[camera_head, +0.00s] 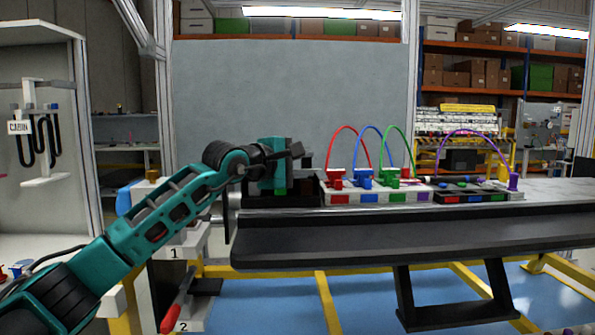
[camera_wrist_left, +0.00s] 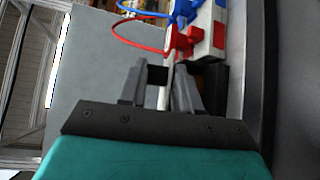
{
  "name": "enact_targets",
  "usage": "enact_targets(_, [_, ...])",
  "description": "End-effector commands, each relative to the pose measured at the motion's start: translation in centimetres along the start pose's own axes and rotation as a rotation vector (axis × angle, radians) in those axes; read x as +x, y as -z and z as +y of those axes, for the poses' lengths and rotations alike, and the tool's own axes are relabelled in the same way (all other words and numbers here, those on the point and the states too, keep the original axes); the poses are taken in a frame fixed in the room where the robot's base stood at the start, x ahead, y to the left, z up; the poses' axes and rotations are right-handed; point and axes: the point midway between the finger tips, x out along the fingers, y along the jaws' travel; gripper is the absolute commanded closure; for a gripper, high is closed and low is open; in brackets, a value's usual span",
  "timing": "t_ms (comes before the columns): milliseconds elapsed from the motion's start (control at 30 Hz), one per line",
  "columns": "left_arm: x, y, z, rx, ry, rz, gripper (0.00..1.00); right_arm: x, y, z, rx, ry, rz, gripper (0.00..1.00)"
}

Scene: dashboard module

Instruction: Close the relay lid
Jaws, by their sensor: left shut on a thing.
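My left gripper (camera_head: 297,152) reaches in over the left end of the dashboard, above a dark box (camera_head: 265,201). In the left wrist view, its two grey fingers (camera_wrist_left: 168,82) are close together with a small dark piece (camera_wrist_left: 157,75) at their tips. The fingers are shut on this piece. It may be the relay lid, but its outline is mostly hidden. The dark box also shows in the left wrist view (camera_wrist_left: 217,82), just beside the fingers. I cannot tell the lid's angle. My right gripper is not in view.
Right of the box stands a white panel (camera_head: 338,199) with red (camera_head: 336,178), blue (camera_head: 364,178) and green (camera_head: 390,178) plugs and looped cables. A dark panel (camera_head: 470,197) with a purple cable (camera_head: 478,132) lies farther right. The grey bench end is clear.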

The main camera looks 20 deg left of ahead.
Motion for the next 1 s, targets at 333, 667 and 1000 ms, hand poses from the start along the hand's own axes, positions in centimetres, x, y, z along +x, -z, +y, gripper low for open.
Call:
enact_targets(333, [0.5,0.1,-2.2,0.127,-0.122,-0.001,1.0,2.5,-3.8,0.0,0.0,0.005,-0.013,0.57])
enact_targets(667, [0.5,0.1,-2.3,0.165,-0.16,0.0,1.0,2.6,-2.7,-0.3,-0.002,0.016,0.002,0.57])
enact_targets(1000, [0.4,0.2,-2.2,0.166,-0.162,0.001,1.0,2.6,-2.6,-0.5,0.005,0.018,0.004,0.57])
